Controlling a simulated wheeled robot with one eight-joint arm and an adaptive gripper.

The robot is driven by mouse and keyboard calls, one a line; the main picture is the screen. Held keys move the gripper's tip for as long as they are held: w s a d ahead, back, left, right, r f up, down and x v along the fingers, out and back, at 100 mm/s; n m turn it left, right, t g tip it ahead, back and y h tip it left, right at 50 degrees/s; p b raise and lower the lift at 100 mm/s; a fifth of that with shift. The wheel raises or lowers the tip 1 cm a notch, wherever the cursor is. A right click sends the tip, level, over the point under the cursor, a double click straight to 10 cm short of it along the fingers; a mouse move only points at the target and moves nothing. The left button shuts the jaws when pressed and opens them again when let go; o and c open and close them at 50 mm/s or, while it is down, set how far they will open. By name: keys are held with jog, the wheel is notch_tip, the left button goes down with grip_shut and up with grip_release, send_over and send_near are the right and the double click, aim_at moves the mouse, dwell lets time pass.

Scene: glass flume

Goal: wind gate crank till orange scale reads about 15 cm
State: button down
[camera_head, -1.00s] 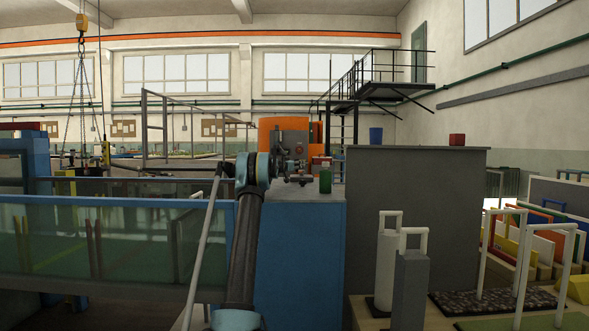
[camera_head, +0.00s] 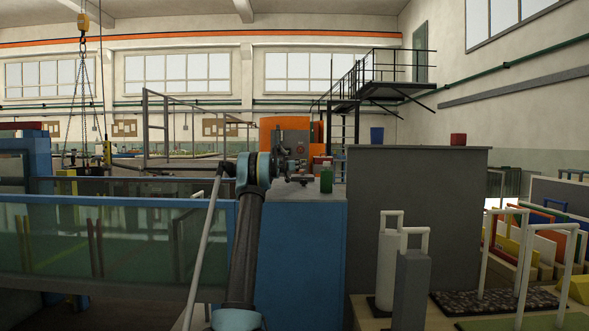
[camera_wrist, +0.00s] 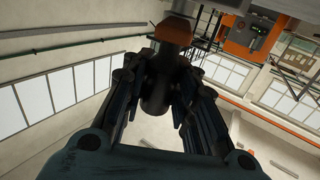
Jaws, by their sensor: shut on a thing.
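In the wrist view the two dark fingers of my gripper (camera_wrist: 174,75) close from both sides on a dark cylindrical handle (camera_wrist: 157,98). A brownish-orange piece (camera_wrist: 175,29) shows at the handle's upper end; I take this to be the gate crank, though its arm is not clear. In the head view my gripper (camera_head: 301,176) is small, at the far end of my arm, above the blue cabinet's top, and the crank cannot be made out there. No orange scale or reading can be read in either view.
The glass-walled flume (camera_head: 120,245) with a blue rail runs at left. A green bottle (camera_head: 326,179) stands on the blue cabinet (camera_head: 305,250), close right of my gripper. A grey block (camera_head: 415,200) bounds the right. An orange machine (camera_head: 268,130) stands behind.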

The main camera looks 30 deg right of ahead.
jog(key=shift+s+d, duration=0.25)
jog(key=shift+s, duration=0.05)
jog(key=s+d, duration=0.3)
jog(key=d, duration=0.3)
jog(key=shift+d, duration=0.2)
dwell(0.7)
jog(key=shift+s, duration=0.1)
dwell(0.4)
jog(key=c, duration=1.3)
grip_release()
jog(key=shift+a, duration=0.1)
jog(key=shift+r, duration=0.1)
notch_tip(320, 180, up, 10)
